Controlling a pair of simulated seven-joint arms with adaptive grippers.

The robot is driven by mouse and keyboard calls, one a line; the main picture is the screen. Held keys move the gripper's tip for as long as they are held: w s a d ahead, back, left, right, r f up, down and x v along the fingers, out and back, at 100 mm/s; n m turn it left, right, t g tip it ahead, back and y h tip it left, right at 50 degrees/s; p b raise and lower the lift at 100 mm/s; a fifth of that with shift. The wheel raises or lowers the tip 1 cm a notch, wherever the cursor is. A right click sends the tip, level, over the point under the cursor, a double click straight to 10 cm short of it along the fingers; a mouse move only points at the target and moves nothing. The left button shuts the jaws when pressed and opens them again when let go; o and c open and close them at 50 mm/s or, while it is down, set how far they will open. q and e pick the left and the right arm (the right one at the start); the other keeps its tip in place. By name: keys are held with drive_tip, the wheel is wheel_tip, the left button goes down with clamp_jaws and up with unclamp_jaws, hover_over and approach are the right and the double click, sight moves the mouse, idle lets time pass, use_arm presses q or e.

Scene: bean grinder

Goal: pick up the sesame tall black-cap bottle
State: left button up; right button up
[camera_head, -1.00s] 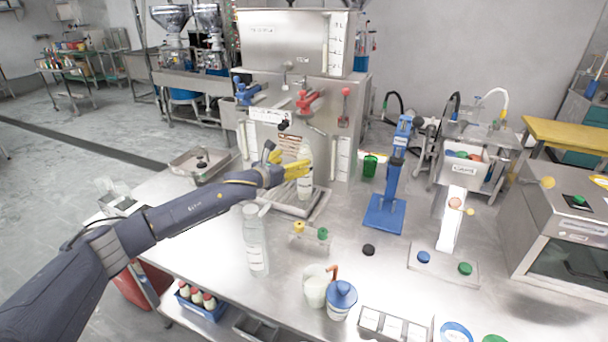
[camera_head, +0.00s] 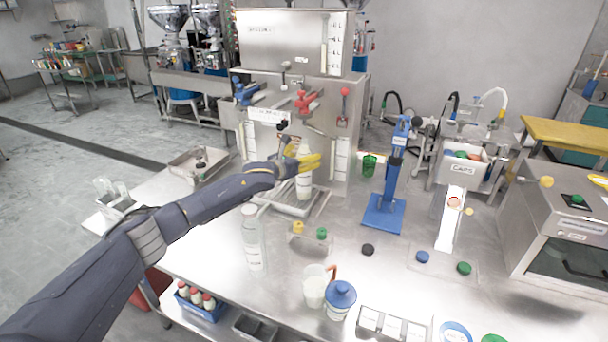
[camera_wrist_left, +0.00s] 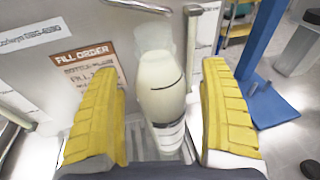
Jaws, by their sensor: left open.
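A tall bottle (camera_head: 304,182) with cream-coloured contents stands upright on the drip tray of the steel filling machine. No black cap shows on it. In the left wrist view the bottle (camera_wrist_left: 163,88) has a clear neck, a pale body and a white label low down. My left gripper (camera_head: 303,156) is open at the bottle's upper part. In the wrist view its yellow fingers stand on either side of the bottle with gaps. A loose black cap (camera_head: 368,249) lies on the table. My right gripper is not in view.
An empty-looking clear bottle (camera_head: 253,240) stands near my forearm. Yellow and green caps (camera_head: 321,233) sit in front of the drip tray. A blue press (camera_head: 385,212) stands to the right. A blue-lidded jar (camera_head: 341,300) and a beaker (camera_head: 315,287) are at the front.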

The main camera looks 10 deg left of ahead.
use_arm(q)
drive_tip(key=shift+c, duration=0.3)
drive_tip(key=c, duration=1.5)
drive_tip(key=shift+r, duration=0.1)
drive_tip(key=shift+c, duration=0.7)
drive_tip(key=shift+w+r, duration=0.1)
